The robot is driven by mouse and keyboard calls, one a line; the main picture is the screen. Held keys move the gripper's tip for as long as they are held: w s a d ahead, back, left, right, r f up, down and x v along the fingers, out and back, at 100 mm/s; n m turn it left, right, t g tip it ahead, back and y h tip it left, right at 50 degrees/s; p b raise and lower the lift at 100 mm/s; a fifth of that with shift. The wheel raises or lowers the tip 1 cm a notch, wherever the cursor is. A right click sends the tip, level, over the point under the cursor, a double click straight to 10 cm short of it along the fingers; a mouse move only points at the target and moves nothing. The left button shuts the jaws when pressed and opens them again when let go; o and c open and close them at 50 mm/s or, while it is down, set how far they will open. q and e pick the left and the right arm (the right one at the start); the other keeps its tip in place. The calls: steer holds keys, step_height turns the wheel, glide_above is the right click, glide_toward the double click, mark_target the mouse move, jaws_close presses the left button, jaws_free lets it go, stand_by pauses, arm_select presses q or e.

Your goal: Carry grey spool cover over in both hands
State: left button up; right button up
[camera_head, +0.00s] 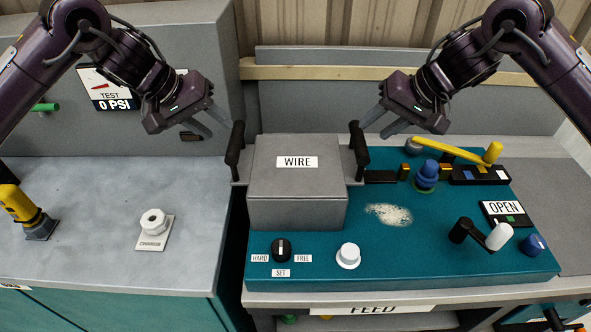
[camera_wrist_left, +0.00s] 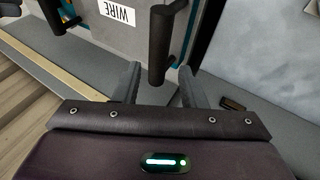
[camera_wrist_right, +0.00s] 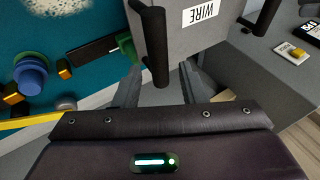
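The grey spool cover (camera_head: 297,185) is a box labelled WIRE standing on the teal panel, with a black upright handle on each side. My left gripper (camera_head: 216,128) is open beside the left handle (camera_head: 235,144). In the left wrist view that handle (camera_wrist_left: 159,45) lines up between the spread fingers (camera_wrist_left: 157,82). My right gripper (camera_head: 380,122) is open beside the right handle (camera_head: 358,150). In the right wrist view that handle (camera_wrist_right: 153,45) lines up between the spread fingers (camera_wrist_right: 160,82). Neither gripper is closed on a handle.
The teal panel (camera_head: 400,260) carries a blue knob (camera_head: 427,175), a yellow lever (camera_head: 455,152), a crank (camera_head: 484,236) and dials at the front. A grey bench (camera_head: 90,250) to the left holds a white knob (camera_head: 153,222) and a yellow tool (camera_head: 20,206); much of its top is clear.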

arm_select(q)
steer(key=shift+s+a+r, duration=0.1)
steer(key=shift+a+r, duration=0.05)
steer(key=shift+r, duration=0.1)
arm_select(e)
steer(key=shift+s+d+r, duration=0.1)
steer(key=shift+d+r, duration=0.05)
steer(key=shift+r, duration=0.1)
arm_select(q)
steer(key=o, duration=0.5)
arm_select(e)
steer(key=shift+o, duration=0.6)
steer(key=o, duration=0.4)
arm_select(q)
steer(key=shift+o, duration=0.2)
arm_select(e)
steer(key=shift+o, duration=0.2)
steer(key=shift+f, duration=0.15)
arm_select(q)
steer(key=shift+f, duration=0.1)
